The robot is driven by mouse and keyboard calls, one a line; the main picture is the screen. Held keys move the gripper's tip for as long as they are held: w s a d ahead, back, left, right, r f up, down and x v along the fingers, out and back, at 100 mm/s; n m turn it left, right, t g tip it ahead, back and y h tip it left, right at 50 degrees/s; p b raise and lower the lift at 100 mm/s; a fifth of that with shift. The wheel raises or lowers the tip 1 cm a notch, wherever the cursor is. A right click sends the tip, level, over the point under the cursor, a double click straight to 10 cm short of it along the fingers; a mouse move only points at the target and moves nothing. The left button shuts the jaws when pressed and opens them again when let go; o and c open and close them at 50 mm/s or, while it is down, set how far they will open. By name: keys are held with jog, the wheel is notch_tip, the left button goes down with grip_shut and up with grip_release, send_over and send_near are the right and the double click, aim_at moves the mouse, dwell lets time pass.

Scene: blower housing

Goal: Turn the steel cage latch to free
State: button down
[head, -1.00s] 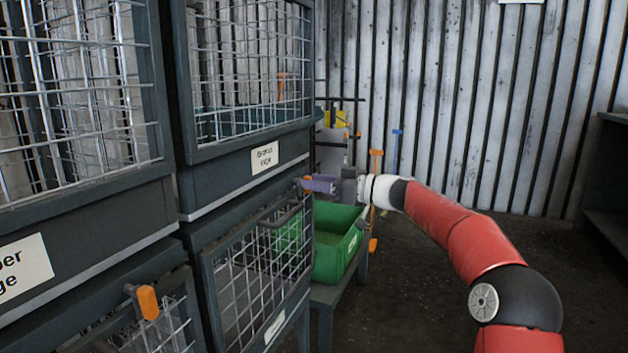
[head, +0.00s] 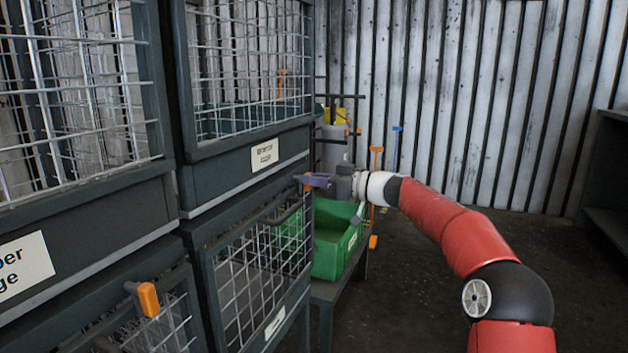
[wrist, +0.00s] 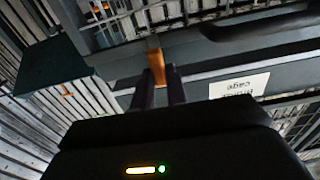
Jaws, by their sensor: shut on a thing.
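An orange latch handle (head: 304,179) shows at the front of the right-hand cage column, near the top corner of the lower mesh door. My gripper (head: 316,181), with purplish fingers, reaches it from the right. In the wrist view my gripper (wrist: 158,88) is shut on the orange latch handle (wrist: 156,62), which stands between the two dark fingers. The fingers hide part of the handle. A white label (head: 265,154) is on the panel above; its first word is too blurred to read, so I cannot tell that this is the steel cage.
Another orange latch (head: 148,300) is on the lower left cage. A green bin (head: 326,255) stands on a low bench just below my gripper. A dark bar handle (head: 282,212) crosses the lower mesh door. Open floor (head: 420,290) lies right of the bench.

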jog(key=shift+w+d+f+m+p, duration=0.1)
jog(key=shift+m+p, duration=0.9)
jog(key=shift+m, duration=3.4)
jog(key=shift+w+m+p, duration=0.1)
jog(key=shift+m+p, duration=0.9)
jog(key=shift+m, duration=3.4)
jog(key=c, duration=1.4)
grip_release()
